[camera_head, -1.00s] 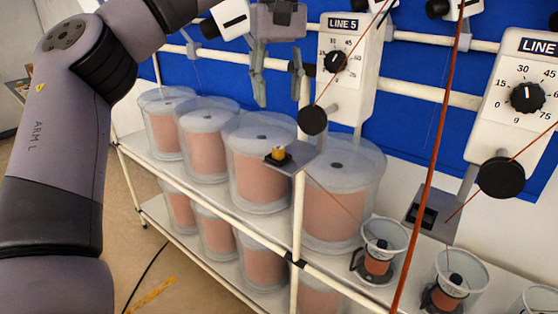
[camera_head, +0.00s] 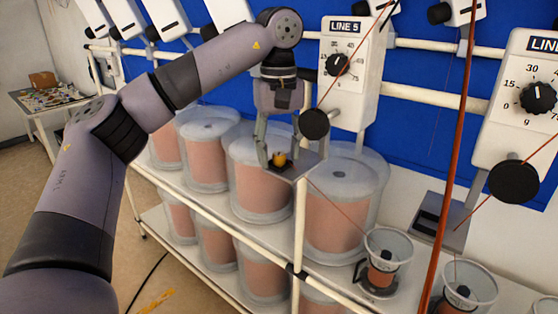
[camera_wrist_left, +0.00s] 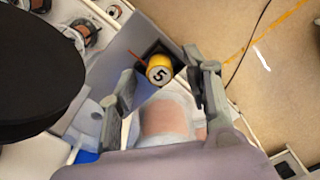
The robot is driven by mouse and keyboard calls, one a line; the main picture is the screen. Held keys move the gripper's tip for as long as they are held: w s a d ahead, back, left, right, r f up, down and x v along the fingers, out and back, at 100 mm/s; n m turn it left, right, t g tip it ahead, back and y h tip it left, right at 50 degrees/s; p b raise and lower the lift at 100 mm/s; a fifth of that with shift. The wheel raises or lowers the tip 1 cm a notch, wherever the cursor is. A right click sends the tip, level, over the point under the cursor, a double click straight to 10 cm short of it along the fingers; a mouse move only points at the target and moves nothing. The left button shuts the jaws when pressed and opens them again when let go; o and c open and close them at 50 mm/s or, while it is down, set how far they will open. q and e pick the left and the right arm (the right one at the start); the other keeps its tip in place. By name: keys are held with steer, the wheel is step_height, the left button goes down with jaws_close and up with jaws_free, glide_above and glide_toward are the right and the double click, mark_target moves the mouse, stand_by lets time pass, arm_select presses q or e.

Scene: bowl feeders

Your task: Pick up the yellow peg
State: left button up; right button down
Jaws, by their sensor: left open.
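The yellow peg (camera_head: 279,160) stands in a dark socket on a small grey plate (camera_head: 304,163) below the LINE 5 unit. In the left wrist view the peg (camera_wrist_left: 158,69) shows a round top marked 5, in its dark square socket. My left gripper (camera_head: 279,162) points down over the plate, with its fingers apart on either side of the peg. In the left wrist view the open fingertips (camera_wrist_left: 165,70) flank the peg, with a visible gap on each side. My right gripper is in no view.
The LINE 5 unit (camera_head: 347,65) with its black round wheel (camera_head: 314,124) is close beside my left gripper. A thin reddish line runs past it. Large clear tubs (camera_head: 262,180) stand on the shelf below. An orange-brown cable (camera_head: 447,140) crosses to the right.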

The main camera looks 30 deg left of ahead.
arm_select(q)
steer(key=shift+s+d+r, duration=0.1)
steer(key=shift+s, duration=0.05)
steer(key=shift+c, duration=0.8)
steer(key=c, duration=0.5)
jaws_close()
